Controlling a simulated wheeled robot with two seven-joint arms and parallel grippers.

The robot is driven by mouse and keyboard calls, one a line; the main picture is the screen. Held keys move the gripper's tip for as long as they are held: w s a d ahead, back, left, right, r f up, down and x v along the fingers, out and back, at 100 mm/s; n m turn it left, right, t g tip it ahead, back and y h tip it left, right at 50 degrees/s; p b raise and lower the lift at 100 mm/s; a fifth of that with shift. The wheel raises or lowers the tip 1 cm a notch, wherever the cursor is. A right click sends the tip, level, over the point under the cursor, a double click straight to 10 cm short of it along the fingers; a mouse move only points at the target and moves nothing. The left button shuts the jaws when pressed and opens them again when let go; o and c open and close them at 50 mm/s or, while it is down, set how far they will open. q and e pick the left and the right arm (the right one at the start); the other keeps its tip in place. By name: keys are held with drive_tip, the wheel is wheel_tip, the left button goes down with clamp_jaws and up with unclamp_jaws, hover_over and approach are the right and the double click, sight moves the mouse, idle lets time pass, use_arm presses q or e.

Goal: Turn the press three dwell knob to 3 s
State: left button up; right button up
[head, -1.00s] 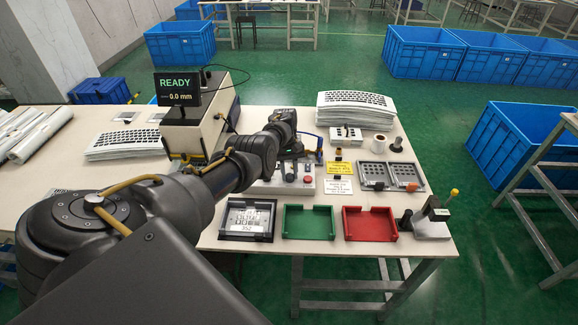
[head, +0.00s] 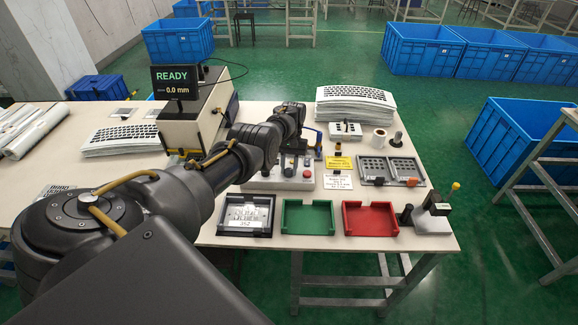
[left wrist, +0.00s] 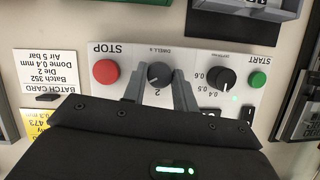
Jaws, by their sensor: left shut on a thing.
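The dwell knob (left wrist: 159,74) is a dark round knob on the light grey control panel (left wrist: 205,67), which appears upside down in the left wrist view. A "2" shows beside it; the other scale marks are hidden and I cannot read its pointer surely. My left gripper (left wrist: 160,84) has a grey finger on each side of the knob and is shut on it. In the head view the control box (head: 258,183) stands at the table's middle, with my left gripper (head: 290,163) over it. My right gripper is not in view.
Beside the knob are a red STOP button (left wrist: 105,72), a second knob (left wrist: 220,79) and a green START button (left wrist: 258,79). A green tray (head: 307,232) and a red tray (head: 370,232) lie in front. The press display (head: 176,82) reads READY, 0.0 mm.

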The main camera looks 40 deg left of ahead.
use_arm(q)
drive_tip(key=o, duration=1)
drive_tip(key=shift+a, duration=0.1)
drive_tip(key=shift+c, duration=0.2)
